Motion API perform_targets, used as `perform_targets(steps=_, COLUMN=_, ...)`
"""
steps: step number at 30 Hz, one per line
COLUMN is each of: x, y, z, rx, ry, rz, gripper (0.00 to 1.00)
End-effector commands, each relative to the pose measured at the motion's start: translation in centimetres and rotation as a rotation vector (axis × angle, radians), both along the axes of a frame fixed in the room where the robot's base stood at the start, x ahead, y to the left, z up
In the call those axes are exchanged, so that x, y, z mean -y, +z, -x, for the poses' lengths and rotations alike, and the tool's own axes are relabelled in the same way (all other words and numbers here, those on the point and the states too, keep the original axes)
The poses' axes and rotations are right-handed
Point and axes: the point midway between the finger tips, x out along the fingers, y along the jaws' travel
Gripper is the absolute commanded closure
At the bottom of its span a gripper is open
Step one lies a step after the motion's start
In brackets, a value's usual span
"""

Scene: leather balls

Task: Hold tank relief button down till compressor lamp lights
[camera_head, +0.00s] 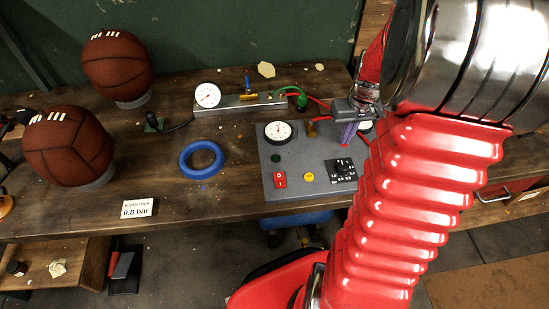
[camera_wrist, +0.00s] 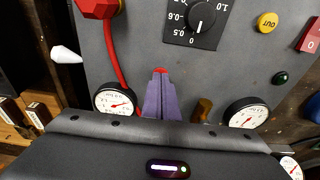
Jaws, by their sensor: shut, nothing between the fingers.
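My gripper (camera_head: 346,140) points down at the right part of the grey control panel (camera_head: 268,183), its purple fingers shut together with nothing between them. In the wrist view the fingertips (camera_wrist: 160,78) stand at a small red button (camera_wrist: 160,70), mostly hidden by them. I cannot tell whether they touch or press it, and its label is not visible. A dark green lamp (camera_head: 276,158) on the panel looks unlit; it also shows in the wrist view (camera_wrist: 281,78). A yellow button (camera_head: 309,176) marked OUT (camera_wrist: 267,22) is apart from the fingers.
The panel carries a red switch (camera_head: 280,180), a black dial (camera_head: 341,169), a white gauge (camera_head: 278,132) and a brass part (camera_wrist: 202,110). A red hose (camera_wrist: 114,50) runs beside my fingers. Two balls (camera_head: 118,64) (camera_head: 68,146), a blue ring (camera_head: 201,159) and a 0.8 bar card (camera_head: 137,208) lie left.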

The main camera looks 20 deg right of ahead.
Motion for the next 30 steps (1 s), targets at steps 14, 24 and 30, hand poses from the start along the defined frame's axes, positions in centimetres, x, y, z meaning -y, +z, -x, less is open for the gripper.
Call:
perform_targets(steps=14, x=0.0, y=0.4, z=0.0, rx=0.001, ry=0.000, rz=0.000, gripper=1.00)
perform_targets(steps=24, x=0.0, y=3.9, z=0.0, rx=0.002, ry=0.001, rz=0.002, gripper=1.00)
perform_targets(steps=30, x=0.0, y=5.7, z=0.0, rx=0.001, ry=0.001, rz=0.001, gripper=1.00)
